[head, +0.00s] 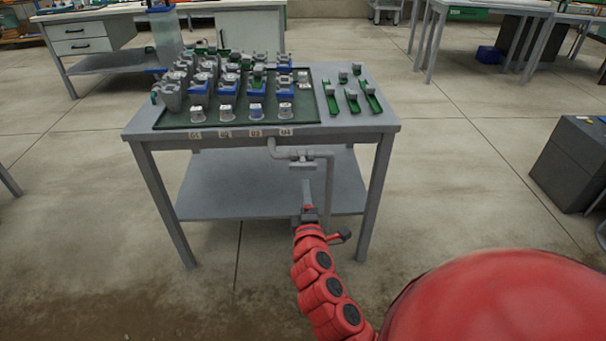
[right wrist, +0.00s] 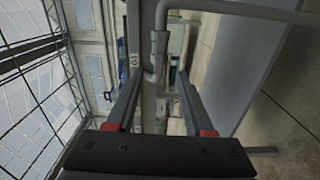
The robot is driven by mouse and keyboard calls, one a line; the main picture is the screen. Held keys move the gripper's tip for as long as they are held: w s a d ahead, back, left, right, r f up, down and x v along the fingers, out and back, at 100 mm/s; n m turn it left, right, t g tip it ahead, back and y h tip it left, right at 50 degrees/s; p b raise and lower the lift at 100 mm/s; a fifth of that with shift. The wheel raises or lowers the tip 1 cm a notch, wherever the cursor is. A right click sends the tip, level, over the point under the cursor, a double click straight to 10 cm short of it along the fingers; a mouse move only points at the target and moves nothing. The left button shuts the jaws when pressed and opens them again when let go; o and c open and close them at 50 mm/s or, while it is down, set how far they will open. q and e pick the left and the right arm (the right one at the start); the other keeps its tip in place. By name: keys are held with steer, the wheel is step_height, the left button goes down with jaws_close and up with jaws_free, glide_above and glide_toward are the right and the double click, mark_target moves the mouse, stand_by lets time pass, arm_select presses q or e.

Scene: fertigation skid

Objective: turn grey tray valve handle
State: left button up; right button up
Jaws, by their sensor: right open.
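A grey pipe (head: 275,149) runs under the front edge of the table. A short grey crossbar on it, which looks like the valve handle (head: 302,166), sits below the table top. My right gripper (head: 307,187) is just below and in front of this bar in the head view. In the right wrist view the right gripper (right wrist: 159,76) is open, with its two fingers apart. The pipe (right wrist: 159,45) and its fitting show beyond and between the fingertips. I cannot tell whether the fingers touch anything. My left gripper is not in view.
The grey table (head: 350,128) bears a dark green tray (head: 308,113) with several grey and blue fittings. Several green-handled parts (head: 352,100) lie at its right. A lower shelf (head: 230,185) is behind the pipe. A dark grey box (head: 570,160) stands at the right.

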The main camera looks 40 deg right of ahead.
mark_target(303, 168)
steer(key=b+x, duration=0.1)
steer(key=x, duration=0.8)
steer(key=shift+w, duration=0.2)
jaws_close()
